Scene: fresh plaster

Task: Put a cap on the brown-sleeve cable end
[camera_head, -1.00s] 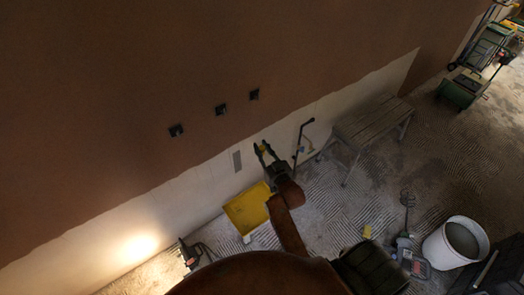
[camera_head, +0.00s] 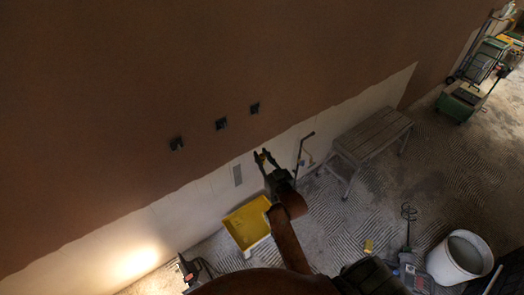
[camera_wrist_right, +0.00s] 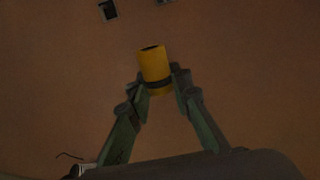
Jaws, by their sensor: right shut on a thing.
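My right gripper (camera_head: 262,158) is raised in front of the wall, below the dark wall boxes. In the right wrist view its fingers (camera_wrist_right: 156,88) are shut on a yellow cylindrical cap (camera_wrist_right: 153,68) with a dark band low on it. The cap's dark top end points toward the wall. Three wall boxes sit in the brown plaster: left (camera_head: 176,143), middle (camera_head: 221,124) and right (camera_head: 255,108). Two show at the top of the wrist view, one of them a dark box (camera_wrist_right: 108,10). The cable ends and their sleeve colours are too small and dark to tell. My left gripper is not in view.
A yellow tray (camera_head: 247,222) stands on the floor by the wall. A wooden trestle bench (camera_head: 371,135) stands right of my gripper. A white bucket (camera_head: 440,262) is at lower right. A bright lamp glow lights the lower wall at left. The space before the boxes looks clear.

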